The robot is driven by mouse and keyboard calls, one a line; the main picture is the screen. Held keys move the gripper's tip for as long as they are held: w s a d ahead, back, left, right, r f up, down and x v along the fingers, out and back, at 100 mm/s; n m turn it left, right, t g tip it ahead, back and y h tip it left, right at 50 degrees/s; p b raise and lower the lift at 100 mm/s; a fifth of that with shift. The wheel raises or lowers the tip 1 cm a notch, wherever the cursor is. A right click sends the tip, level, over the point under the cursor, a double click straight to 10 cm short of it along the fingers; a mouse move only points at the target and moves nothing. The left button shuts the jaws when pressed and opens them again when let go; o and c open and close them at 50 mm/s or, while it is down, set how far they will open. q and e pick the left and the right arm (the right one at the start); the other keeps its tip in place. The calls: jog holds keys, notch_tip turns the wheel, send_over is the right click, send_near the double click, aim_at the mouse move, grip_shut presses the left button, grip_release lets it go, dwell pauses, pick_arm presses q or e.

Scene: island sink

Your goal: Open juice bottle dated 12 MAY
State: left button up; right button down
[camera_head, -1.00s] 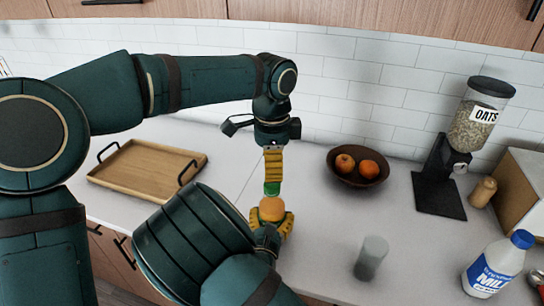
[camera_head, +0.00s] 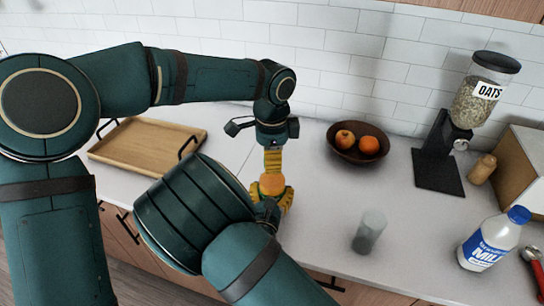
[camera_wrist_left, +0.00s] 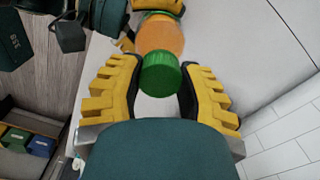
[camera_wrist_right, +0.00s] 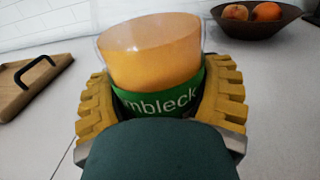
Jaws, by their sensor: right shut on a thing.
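The juice bottle (camera_head: 272,184) has an orange body. Its green label shows in the right wrist view (camera_wrist_right: 160,100), with part of a word legible; I see no date. My right gripper (camera_head: 274,203) is shut around the label part of the bottle, seen closely in the right wrist view. The green cap (camera_wrist_left: 160,75) faces the left wrist camera. My left gripper (camera_head: 272,161) points down above the bottle. Its yellow fingers (camera_wrist_left: 161,88) are open, on either side of the cap, with narrow gaps. The cap is hidden by these fingers in the head view.
A wooden tray (camera_head: 112,153) lies at left, a bowl of oranges (camera_head: 356,157) at right behind. A grey cup (camera_head: 369,231), milk bottle (camera_head: 490,240) and oats dispenser (camera_head: 440,150) stand at right. The counter between bottle and cup is clear.

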pick_arm(q)
grip_shut()
jog(key=n, duration=0.7)
jog(key=shift+r, duration=0.4)
jog(key=shift+r, duration=0.75)
